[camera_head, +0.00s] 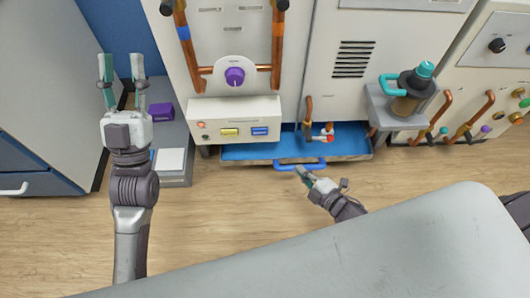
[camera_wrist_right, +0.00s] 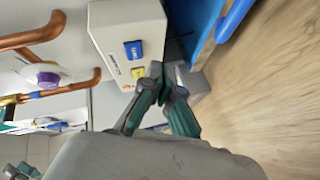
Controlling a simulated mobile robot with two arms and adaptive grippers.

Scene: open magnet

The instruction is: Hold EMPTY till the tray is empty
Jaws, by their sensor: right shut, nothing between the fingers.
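The pale control box (camera_head: 236,113) on the machine's front carries a yellow button (camera_head: 229,132) and a blue button (camera_head: 260,131), with small lights at its left. In the right wrist view, the blue button (camera_wrist_right: 133,49) and the yellow button (camera_wrist_right: 138,73) show; I cannot read which is EMPTY. The blue tray (camera_head: 235,153) sits low under the machine; whether it holds liquid is unclear. My right gripper (camera_head: 303,174) is shut and empty near the tray's handle, apart from the buttons; its fingertips show in the wrist view (camera_wrist_right: 168,76). My left gripper (camera_head: 121,72) is open and empty.
A blue handle (camera_head: 300,163) juts from the tray's front. Copper pipes and a purple knob (camera_head: 235,76) are above the box. A red-handled valve (camera_head: 322,136) hangs over the tray. Wooden floor lies clear in front.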

